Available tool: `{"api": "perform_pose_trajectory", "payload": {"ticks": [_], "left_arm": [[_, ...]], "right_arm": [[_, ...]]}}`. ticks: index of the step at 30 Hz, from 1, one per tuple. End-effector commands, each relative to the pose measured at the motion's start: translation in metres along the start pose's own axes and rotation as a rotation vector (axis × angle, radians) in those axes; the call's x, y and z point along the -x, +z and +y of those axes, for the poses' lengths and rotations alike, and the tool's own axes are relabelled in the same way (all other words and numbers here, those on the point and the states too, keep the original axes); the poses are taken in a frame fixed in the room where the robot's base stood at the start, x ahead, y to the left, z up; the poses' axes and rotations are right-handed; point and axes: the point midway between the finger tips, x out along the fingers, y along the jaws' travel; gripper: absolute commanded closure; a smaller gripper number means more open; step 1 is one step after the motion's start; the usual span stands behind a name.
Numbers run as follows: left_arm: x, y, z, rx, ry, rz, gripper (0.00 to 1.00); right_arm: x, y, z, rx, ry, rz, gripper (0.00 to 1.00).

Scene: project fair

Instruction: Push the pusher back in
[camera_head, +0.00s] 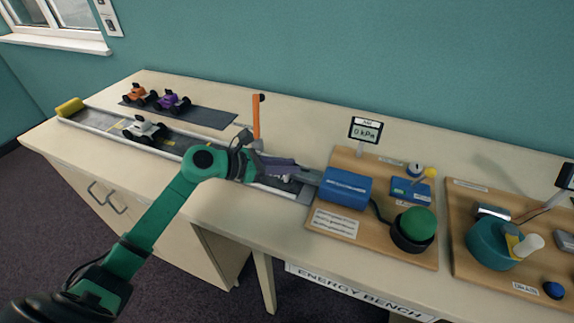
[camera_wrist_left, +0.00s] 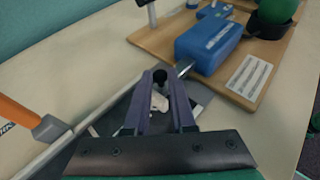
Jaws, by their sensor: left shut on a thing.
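The blue box (camera_head: 346,186) sits on a wooden board, and it also shows in the wrist view (camera_wrist_left: 208,44). A grey metal rod (camera_wrist_left: 183,68) sticks out of its track-side end toward my left gripper. My left gripper (camera_head: 296,174) is at the track's near end, just left of the blue box. In the wrist view its two purple fingers (camera_wrist_left: 160,78) are shut around a small dark knob (camera_wrist_left: 160,76), which looks like the pusher's end. A small whitish piece shows lower between the fingers. The fingers hide part of the knob and rod. My right gripper is not in view.
A long track (camera_head: 100,126) with a white car (camera_head: 143,128) runs left along the table. An orange post (camera_head: 256,117) stands close behind my left gripper. A green dome (camera_head: 416,222) and a display reading 0 kPa (camera_head: 366,131) are on the board.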

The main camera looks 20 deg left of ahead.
Motion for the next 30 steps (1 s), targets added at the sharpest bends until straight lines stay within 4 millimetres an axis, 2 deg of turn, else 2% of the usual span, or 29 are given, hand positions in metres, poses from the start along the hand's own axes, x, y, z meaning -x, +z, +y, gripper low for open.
{"api": "perform_pose_trajectory", "payload": {"ticks": [10, 19, 28, 29, 30], "left_arm": [[-0.001, 0.002, -0.001, -0.001, 0.001, -0.002, 1.00], [-0.029, 0.015, -0.032, -0.002, 0.001, -0.001, 1.00], [-0.032, 0.014, -0.035, 0.000, -0.001, -0.003, 1.00], [-0.032, 0.014, -0.035, 0.001, -0.001, -0.003, 0.69], [-0.032, 0.014, -0.035, 0.001, -0.001, -0.002, 0.54]], "right_arm": [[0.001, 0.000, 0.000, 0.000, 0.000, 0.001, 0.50], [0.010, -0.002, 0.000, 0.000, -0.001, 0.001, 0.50], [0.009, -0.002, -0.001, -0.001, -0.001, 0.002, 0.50], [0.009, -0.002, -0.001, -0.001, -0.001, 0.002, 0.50], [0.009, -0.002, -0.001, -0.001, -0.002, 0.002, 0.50]]}}
